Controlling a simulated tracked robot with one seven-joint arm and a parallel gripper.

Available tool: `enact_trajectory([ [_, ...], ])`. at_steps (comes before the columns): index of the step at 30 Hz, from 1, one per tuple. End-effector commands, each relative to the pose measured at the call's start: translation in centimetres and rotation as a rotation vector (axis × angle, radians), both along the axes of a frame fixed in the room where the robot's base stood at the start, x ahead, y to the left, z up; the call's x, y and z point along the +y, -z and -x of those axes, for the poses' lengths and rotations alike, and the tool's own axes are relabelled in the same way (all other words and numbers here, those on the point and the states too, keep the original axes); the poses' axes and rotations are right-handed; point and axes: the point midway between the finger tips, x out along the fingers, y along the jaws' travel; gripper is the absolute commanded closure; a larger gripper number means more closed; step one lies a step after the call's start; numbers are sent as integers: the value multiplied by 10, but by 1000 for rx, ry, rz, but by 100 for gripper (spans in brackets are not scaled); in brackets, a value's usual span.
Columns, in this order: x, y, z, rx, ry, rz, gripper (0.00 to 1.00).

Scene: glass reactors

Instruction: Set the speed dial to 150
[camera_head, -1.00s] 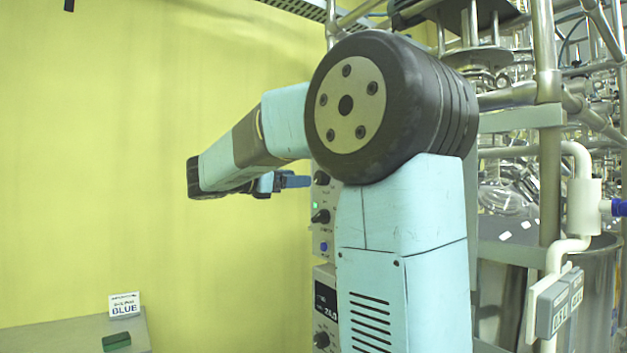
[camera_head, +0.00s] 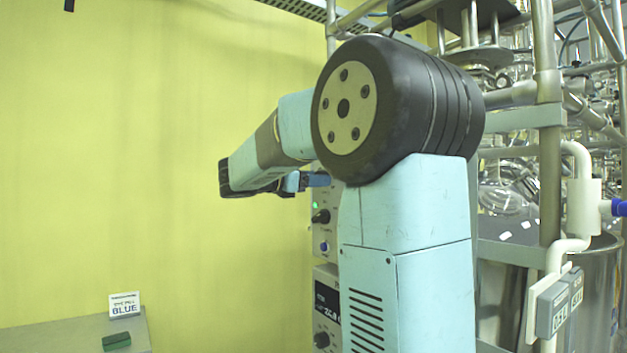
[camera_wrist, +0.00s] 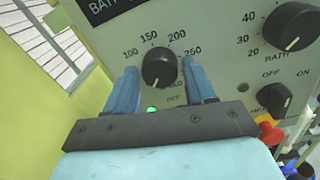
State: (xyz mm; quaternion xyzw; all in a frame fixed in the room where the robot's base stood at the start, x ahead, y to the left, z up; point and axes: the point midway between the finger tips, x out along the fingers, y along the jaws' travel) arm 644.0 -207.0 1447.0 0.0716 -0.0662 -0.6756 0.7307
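The speed dial appears to be the round black knob (camera_wrist: 159,68) in the wrist view, on a grey panel with 100, 150, 200 and 250 printed around its top. My gripper (camera_wrist: 160,70) is open, with one blue finger on the left of the knob and one on the right. Gaps show between the fingers and the knob. In the head view, my gripper (camera_head: 312,180) is at the panel's upper left edge, and the fingertips and knob there are hard to make out.
A larger black knob (camera_wrist: 291,27) marked 20 to 40 and an OFF/ON knob (camera_wrist: 273,99) sit to the right. A green lamp (camera_wrist: 152,110) glows below the dial. A red button (camera_wrist: 270,133) is near the gripper's right. Metal frame pipes (camera_head: 547,150) stand at right.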

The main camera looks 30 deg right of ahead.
Motion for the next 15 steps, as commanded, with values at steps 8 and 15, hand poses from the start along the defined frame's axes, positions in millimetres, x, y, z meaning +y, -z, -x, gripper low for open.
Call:
enact_trajectory([
  [8, 0, 0, 0, 0, 0, 0, 73],
  [15, 0, 0, 0, -1, -1, 0, 88],
])
